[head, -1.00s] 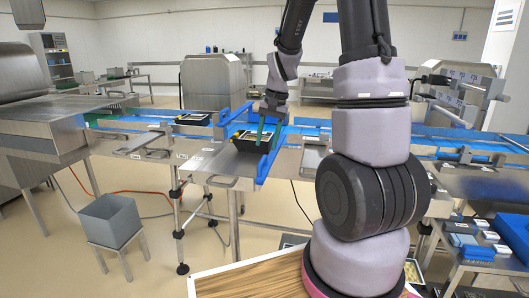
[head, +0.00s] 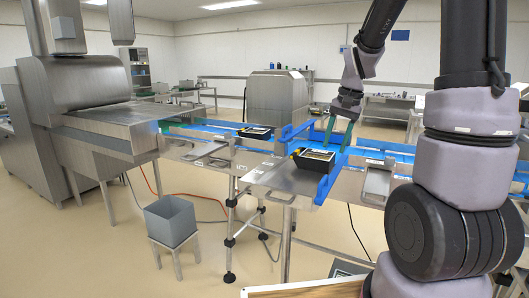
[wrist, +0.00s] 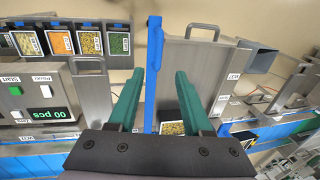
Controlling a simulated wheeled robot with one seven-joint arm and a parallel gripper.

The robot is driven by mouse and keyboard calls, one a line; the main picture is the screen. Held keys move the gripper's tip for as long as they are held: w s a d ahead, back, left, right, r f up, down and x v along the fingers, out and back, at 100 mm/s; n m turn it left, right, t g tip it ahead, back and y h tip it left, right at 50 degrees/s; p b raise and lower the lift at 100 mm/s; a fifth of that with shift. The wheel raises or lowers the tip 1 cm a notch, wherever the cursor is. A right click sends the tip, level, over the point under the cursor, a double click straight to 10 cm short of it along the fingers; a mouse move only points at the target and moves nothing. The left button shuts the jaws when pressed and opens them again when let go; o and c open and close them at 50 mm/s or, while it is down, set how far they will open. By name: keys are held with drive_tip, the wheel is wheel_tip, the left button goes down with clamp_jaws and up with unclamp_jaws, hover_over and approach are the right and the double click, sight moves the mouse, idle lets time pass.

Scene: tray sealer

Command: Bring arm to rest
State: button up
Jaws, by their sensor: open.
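My gripper (head: 337,140) is open and empty, its two green fingers pointing down. In the head view it shows just behind and to the right of a black tray (head: 312,165). The wrist view shows both green fingers spread apart, with my gripper (wrist: 154,78) holding nothing. A black tray with yellow grains (wrist: 172,128) shows between the fingers, lower down, partly hidden by the gripper body. Whether a fingertip touches the tray or rail cannot be told.
A second black tray (head: 255,133) sits on the blue conveyor to the left. A large steel machine (head: 85,95) stands at the left. A grey bin (head: 170,221) is on a stool. The floor at front left is clear.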

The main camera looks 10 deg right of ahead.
drive_tip(key=s+a+r+n+t, duration=0.1)
drive_tip(key=s+a+r+t, duration=0.1)
drive_tip(key=s+r, duration=0.5)
drive_tip(key=s+a+r+n+t, duration=0.1)
drive_tip(key=s+a+r+t, duration=0.1)
drive_tip(key=s+r, duration=0.5)
drive_tip(key=s+t, duration=0.1)
drive_tip(key=s, duration=0.2)
drive_tip(key=shift+s+a+r+n+t, duration=0.25)
drive_tip(key=shift+s+n+t, duration=0.05)
